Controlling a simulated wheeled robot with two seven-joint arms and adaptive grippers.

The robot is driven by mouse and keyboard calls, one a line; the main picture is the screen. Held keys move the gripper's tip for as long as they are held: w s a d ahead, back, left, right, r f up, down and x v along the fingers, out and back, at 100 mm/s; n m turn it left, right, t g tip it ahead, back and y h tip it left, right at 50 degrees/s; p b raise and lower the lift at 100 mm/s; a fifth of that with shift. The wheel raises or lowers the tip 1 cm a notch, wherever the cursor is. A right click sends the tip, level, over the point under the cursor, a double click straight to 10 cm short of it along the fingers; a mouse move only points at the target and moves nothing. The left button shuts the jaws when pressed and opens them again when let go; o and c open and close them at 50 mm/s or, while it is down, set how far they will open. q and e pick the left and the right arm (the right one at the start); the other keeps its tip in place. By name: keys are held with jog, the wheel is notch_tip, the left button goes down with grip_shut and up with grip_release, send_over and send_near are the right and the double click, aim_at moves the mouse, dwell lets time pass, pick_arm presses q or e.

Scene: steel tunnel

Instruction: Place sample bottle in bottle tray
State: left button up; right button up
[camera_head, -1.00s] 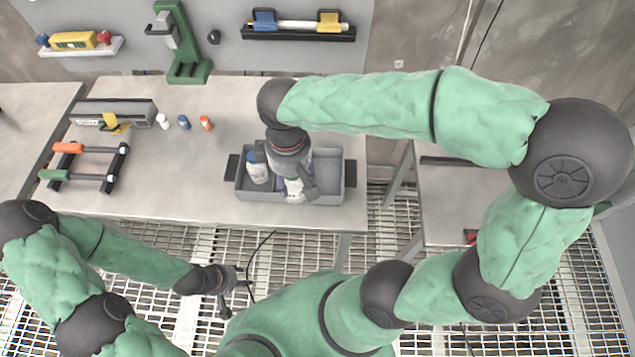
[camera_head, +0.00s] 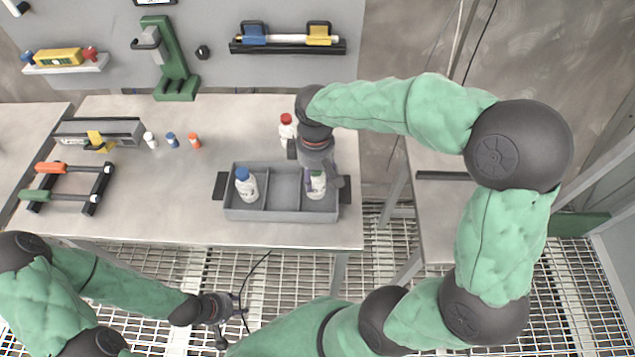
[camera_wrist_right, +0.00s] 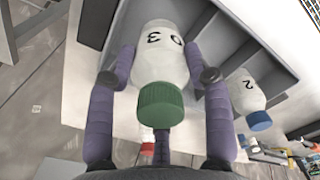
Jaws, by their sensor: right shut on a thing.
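The grey bottle tray (camera_head: 282,215) stands on the table and has three compartments. My right gripper (camera_head: 318,177) is shut on a white sample bottle with a green cap (camera_head: 317,188) at the right compartment. The right wrist view shows this bottle (camera_wrist_right: 158,60), marked 03, between the purple fingers (camera_wrist_right: 160,75). I cannot tell whether its base touches the tray floor. A blue-capped bottle (camera_head: 246,187) stands in the left compartment; it also shows in the right wrist view (camera_wrist_right: 245,92). The middle compartment is empty. My left gripper (camera_head: 236,318) is open and empty in front of the table.
A red-capped bottle (camera_head: 287,130) stands behind the tray, close to my right gripper. Small white, blue and orange capped vials (camera_head: 171,139) stand at the back left. A rack with orange and green handles (camera_head: 68,188) lies at the left. The table between is clear.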

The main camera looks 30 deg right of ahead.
aim_at(318, 182)
jog(key=shift+w+d+f, duration=0.15)
jog(key=shift+d+f, duration=0.15)
jog(key=shift+f, duration=0.15)
jog(key=shift+w+d+f+b, duration=0.1)
jog(key=shift+f+b, duration=0.6)
jog(key=shift+f, duration=0.9)
jog(key=shift+f, duration=0.1)
jog(key=o, duration=1.3)
notch_tip(318, 182, up, 12)
jog(key=p, duration=0.3)
jog(key=shift+p, duration=0.4)
